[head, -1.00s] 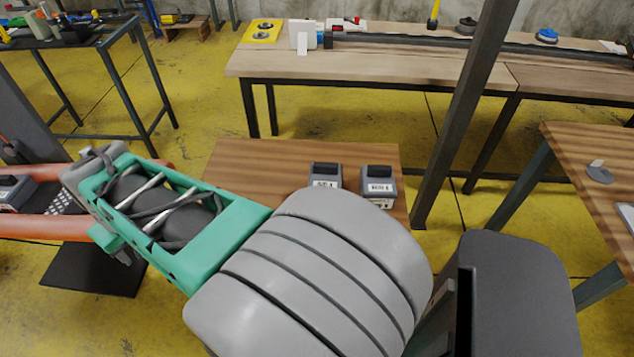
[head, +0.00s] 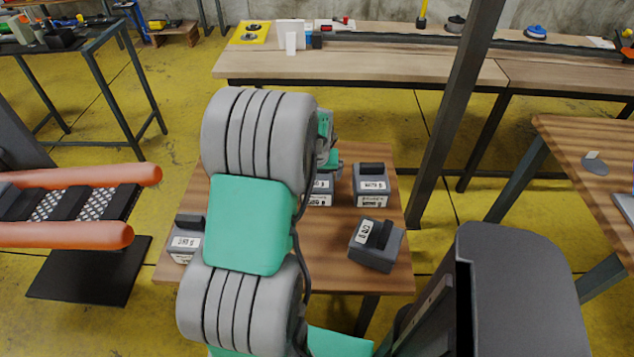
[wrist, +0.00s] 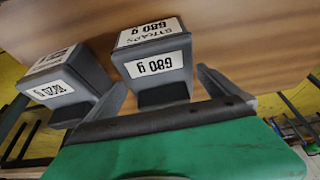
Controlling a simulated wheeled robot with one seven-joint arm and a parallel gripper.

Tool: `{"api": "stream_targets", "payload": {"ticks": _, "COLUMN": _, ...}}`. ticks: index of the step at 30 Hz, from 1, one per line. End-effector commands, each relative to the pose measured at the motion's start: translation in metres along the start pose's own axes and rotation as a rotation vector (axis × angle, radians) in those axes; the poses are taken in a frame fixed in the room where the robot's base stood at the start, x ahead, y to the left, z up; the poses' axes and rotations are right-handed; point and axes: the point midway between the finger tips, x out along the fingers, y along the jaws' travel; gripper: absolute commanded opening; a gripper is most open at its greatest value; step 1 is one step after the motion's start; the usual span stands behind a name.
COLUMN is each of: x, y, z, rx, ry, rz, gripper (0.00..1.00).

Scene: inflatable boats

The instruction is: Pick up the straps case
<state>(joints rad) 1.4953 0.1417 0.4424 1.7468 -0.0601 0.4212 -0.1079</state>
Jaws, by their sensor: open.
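The straps case (wrist: 154,66) is a dark grey box with white labels, one reading "STRAPS" and "680 g", upside down in the wrist view. My gripper (wrist: 163,80) is open, with one finger on each side of the case's near end; I cannot tell whether they touch it. In the head view my gripper is mostly hidden behind my arm, above the small wooden table (head: 335,260). The case beside it there (head: 320,197), partly covered by my arm, appears to be the straps case.
A similar case (wrist: 65,85) stands close on the left in the wrist view. In the head view, other cases stand at back right (head: 371,185), front right (head: 377,245) and left (head: 188,240) on the table. An orange inflatable boat (head: 75,205) lies left; a dark post (head: 455,120) rises right.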

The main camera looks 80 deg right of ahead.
Motion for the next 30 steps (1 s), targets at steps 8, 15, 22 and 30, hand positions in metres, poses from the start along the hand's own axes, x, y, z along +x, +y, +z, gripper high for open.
{"api": "stream_targets", "payload": {"ticks": 8, "x": 0.042, "y": 0.001, "z": 0.005, "rx": 0.000, "ry": 0.000, "rz": 0.000, "gripper": 1.00}}
{"api": "stream_targets", "payload": {"ticks": 15, "x": 0.043, "y": 0.000, "z": 0.004, "rx": -0.001, "ry": 0.001, "rz": 0.000, "gripper": 0.98}}
{"api": "stream_targets", "payload": {"ticks": 22, "x": 0.043, "y": 0.000, "z": 0.004, "rx": -0.001, "ry": 0.000, "rz": 0.000, "gripper": 0.79}}
{"api": "stream_targets", "payload": {"ticks": 30, "x": 0.042, "y": 0.000, "z": 0.004, "rx": -0.001, "ry": 0.000, "rz": 0.000, "gripper": 0.57}}
